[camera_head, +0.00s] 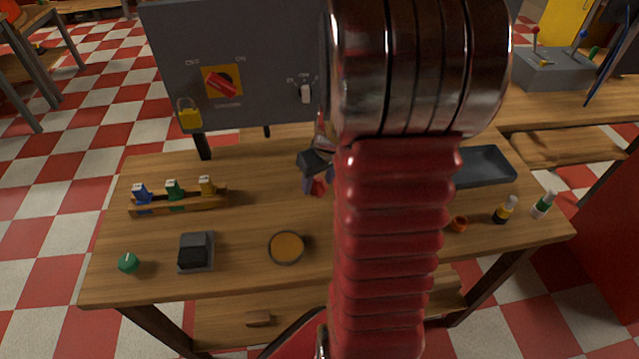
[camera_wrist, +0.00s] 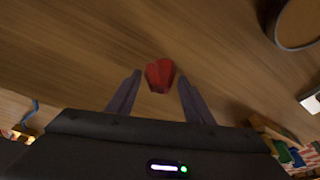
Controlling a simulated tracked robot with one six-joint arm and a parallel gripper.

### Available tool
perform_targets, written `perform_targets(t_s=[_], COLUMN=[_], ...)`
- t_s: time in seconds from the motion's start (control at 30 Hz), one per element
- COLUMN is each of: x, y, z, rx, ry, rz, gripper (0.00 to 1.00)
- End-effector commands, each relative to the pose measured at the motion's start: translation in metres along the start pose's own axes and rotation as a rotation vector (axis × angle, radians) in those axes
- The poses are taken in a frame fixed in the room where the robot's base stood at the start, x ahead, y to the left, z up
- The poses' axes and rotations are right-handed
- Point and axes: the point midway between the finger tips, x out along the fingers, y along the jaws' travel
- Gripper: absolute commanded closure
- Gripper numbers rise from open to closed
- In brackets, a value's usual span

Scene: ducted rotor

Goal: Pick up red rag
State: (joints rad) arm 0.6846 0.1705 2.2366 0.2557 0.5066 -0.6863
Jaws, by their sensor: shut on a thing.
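The red rag (camera_wrist: 159,75) is a small crumpled red piece between the two finger tips of my gripper (camera_wrist: 160,80) in the wrist view. The fingers are shut on it. In the head view the rag (camera_head: 319,188) shows as a small red patch just below my gripper (camera_head: 316,180), over the middle of the wooden table (camera_head: 255,190). My arm hides much of this area. I cannot tell whether the rag touches the table top.
A wooden rack (camera_head: 180,203) with several coloured blocks stands at the left. A round brown-topped dish (camera_head: 287,247), a dark box (camera_head: 196,252) and a green knob (camera_head: 129,263) lie near the front. A dark tray (camera_head: 484,168) and small bottles (camera_head: 504,210) are right. A grey panel (camera_head: 240,65) stands behind.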

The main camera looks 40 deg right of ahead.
Motion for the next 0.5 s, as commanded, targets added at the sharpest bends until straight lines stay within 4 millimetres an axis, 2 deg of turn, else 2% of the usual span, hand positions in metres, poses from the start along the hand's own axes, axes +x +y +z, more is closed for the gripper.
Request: perform_targets(t_s=[0.27,0.5], x=[-0.017,-0.056], y=[0.000,0.000], z=[-0.005,-0.017], rx=[-0.001,0.000], ry=[0.003,0.005], rz=[0.001,0.002], gripper=[0.75,0.75])
